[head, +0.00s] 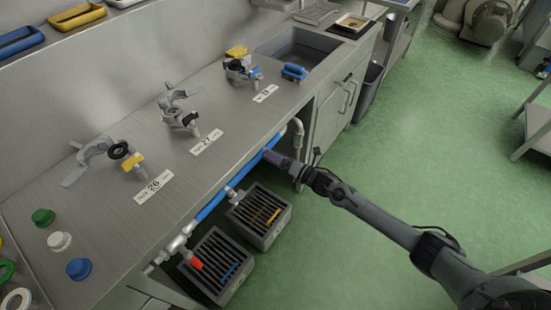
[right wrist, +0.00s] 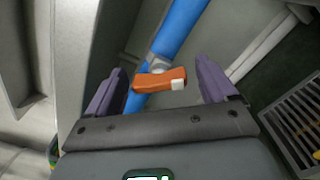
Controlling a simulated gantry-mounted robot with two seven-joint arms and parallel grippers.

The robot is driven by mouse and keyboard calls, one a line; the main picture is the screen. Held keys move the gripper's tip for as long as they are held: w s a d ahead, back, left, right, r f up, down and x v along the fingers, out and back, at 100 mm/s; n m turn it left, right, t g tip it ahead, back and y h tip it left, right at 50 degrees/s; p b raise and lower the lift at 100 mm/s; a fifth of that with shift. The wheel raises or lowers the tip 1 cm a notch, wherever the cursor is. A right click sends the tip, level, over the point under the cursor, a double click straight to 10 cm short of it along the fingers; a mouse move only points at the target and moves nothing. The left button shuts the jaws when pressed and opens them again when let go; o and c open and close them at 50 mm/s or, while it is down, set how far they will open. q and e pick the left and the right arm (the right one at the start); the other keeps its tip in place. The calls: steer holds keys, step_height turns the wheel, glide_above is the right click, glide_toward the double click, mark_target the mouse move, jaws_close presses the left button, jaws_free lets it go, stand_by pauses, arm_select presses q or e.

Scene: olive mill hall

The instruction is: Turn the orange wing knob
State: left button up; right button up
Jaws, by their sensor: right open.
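The orange wing knob (right wrist: 158,80) sits on the blue pipe (right wrist: 178,32) in the right wrist view, its bar lying roughly across the picture with a white patch at its right end. My right gripper (right wrist: 161,68) is open, with one purple finger on each side of the knob and a visible gap to each. In the head view my right gripper (head: 271,157) is at the blue pipe (head: 212,205) below the counter's front edge and hides the knob. My left gripper is not in view.
A red handle (head: 195,262) is on the pipe's lower left end.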

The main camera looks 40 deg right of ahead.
steer(key=shift+w+a, duration=0.1)
steer(key=shift+w, duration=0.15)
steer(key=c, duration=1.1)
steer(key=shift+o, duration=0.2)
